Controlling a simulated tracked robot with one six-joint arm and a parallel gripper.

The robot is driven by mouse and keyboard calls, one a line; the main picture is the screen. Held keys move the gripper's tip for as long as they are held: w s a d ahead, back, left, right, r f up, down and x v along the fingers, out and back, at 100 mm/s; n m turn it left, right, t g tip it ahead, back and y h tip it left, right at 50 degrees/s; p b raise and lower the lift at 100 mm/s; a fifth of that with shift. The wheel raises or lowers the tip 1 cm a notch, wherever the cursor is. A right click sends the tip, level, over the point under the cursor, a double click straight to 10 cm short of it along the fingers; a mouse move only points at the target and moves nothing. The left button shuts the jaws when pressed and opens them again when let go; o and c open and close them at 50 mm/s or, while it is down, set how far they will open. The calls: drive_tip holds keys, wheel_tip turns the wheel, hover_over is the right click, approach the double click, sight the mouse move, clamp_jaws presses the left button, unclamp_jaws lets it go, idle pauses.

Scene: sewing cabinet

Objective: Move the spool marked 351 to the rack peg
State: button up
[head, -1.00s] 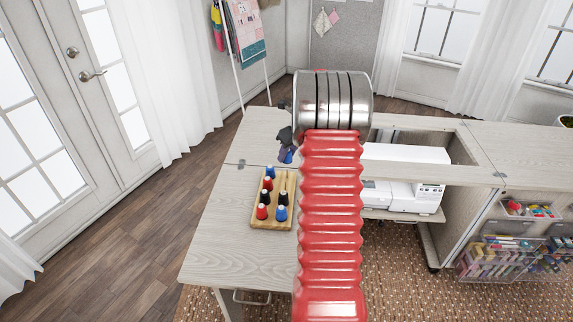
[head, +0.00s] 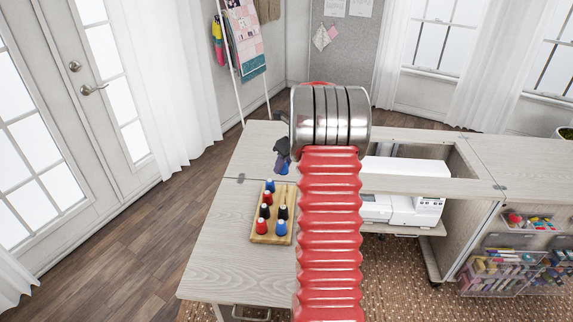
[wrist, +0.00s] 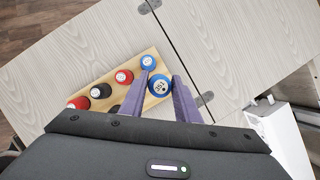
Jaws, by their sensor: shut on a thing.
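The wooden peg rack (head: 253,239) stands on the pale tabletop with red, black and blue spools on it. In the wrist view the rack (wrist: 158,103) lies below my fingers. My gripper (head: 282,168) is just behind the rack's far end in the head view. In the wrist view its purple fingers (wrist: 161,86) are shut on a blue spool (wrist: 160,87) with a pale marked top; the number is too small to read surely. Another blue spool (wrist: 148,62) sits on the rack beside it. My gripper body hides the rack's near part in the wrist view.
A white sewing machine (head: 405,209) sits in the cabinet opening to the right. The tabletop (head: 235,270) in front of and left of the rack is bare. Bins of craft supplies (head: 500,270) hang on the cabinet's right side.

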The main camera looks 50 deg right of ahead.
drive_tip(key=w+a+f+n+g+y, duration=0.1)
drive_tip(key=w+a+n+g+y, duration=0.15)
drive_tip(key=a+n, duration=0.7)
drive_tip(key=w+a+f+n+g+y, duration=0.1)
drive_tip(key=w+a+n+y, duration=0.15)
drive_tip(key=a+n, duration=0.75)
drive_tip(key=s+a+n+g+h, duration=0.1)
drive_tip(key=a+n+g+h, duration=0.1)
drive_tip(key=a+n, duration=0.6)
drive_tip(key=s+a+r+n+g+h, duration=0.1)
drive_tip(key=a+n, duration=0.7)
drive_tip(key=a, duration=0.9)
drive_tip(key=shift+s+a+r+g+h, duration=0.3)
drive_tip(key=shift+s+g+h, duration=0.2)
drive_tip(key=shift+g+h, duration=0.65)
drive_tip(key=shift+n, duration=0.25)
